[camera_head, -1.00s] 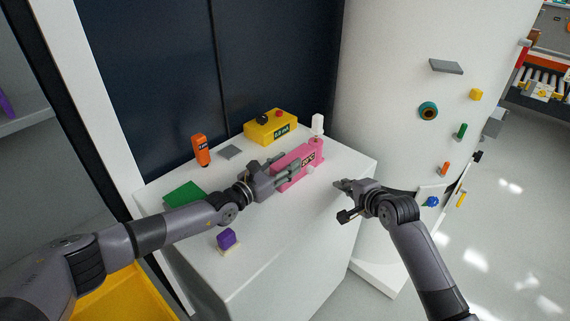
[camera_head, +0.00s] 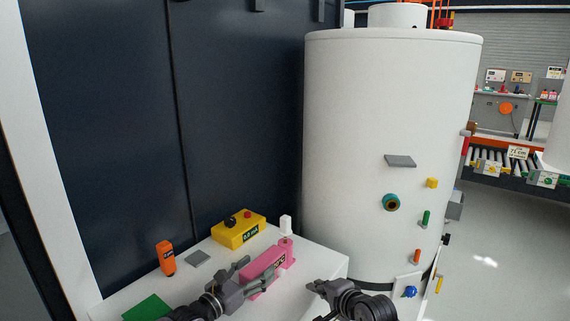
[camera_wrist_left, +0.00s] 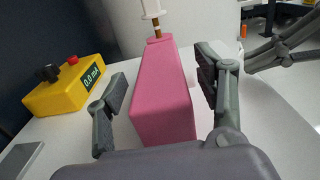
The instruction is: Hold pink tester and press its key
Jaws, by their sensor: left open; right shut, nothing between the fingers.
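The pink tester (camera_head: 262,266) lies on the white cabinet top, with a dark display on its side in the head view. In the left wrist view the pink tester (camera_wrist_left: 162,95) sits between the spread fingers of my left gripper (camera_wrist_left: 165,105), with a gap on each side. My left gripper (camera_head: 245,277) is open at the near left end of the tester. A white-topped part with a brown stem stands at the tester's far end. The tester's key cannot be made out for certain. My right gripper (camera_head: 318,290) is shut and empty, right of the tester and apart from it.
A yellow meter (camera_head: 238,230) with black and red knobs stands behind the tester. An orange device (camera_head: 166,258), a grey plate (camera_head: 197,258) and a green plate (camera_head: 147,308) lie left. A large white tank (camera_head: 390,130) rises behind right.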

